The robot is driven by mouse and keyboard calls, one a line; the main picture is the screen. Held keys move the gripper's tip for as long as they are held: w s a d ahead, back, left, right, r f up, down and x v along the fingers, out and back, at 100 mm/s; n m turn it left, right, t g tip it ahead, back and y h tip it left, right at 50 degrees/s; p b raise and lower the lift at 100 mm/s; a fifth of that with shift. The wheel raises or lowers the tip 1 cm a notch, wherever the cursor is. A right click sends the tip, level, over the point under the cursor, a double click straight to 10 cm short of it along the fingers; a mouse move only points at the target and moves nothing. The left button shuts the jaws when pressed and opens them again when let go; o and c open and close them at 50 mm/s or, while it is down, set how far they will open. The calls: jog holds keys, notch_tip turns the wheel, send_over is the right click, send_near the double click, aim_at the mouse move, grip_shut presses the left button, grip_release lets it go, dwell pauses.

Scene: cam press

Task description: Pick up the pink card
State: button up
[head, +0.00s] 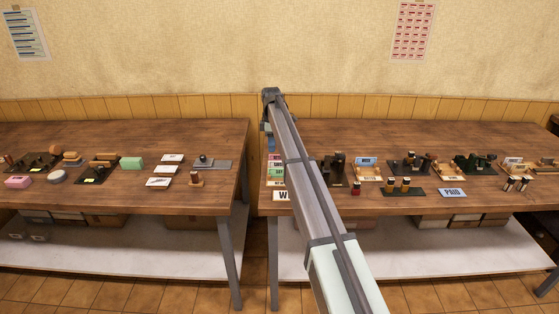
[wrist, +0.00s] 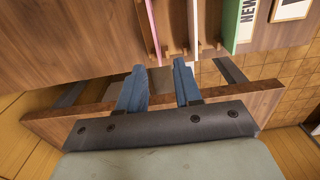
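The pink card (wrist: 153,30) shows in the wrist view as a thin upright edge, seated in a wooden holder at the top centre. My gripper (wrist: 158,68) has its two blue fingers apart with nothing between them. The pink card's near end lies just beyond the gap between the fingertips, and I see no contact. In the head view my gripper (head: 269,143) is over the left end of the right table, with a small pink patch, likely the card (head: 274,157), just below it. My arm hides part of that area.
In the wrist view, a white card (wrist: 195,22) and a green card (wrist: 232,28) stand right of the pink one. A sign reading NEW (wrist: 248,12) is beside them. The right table (head: 400,206) holds several stamps and racks. A gap separates it from the left table (head: 120,203).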

aim_at(279, 159)
jog(key=f, duration=0.5)
jog(key=shift+w+d, duration=0.1)
jog(key=shift+d, duration=0.3)
jog(key=shift+r, duration=0.1)
grip_shut()
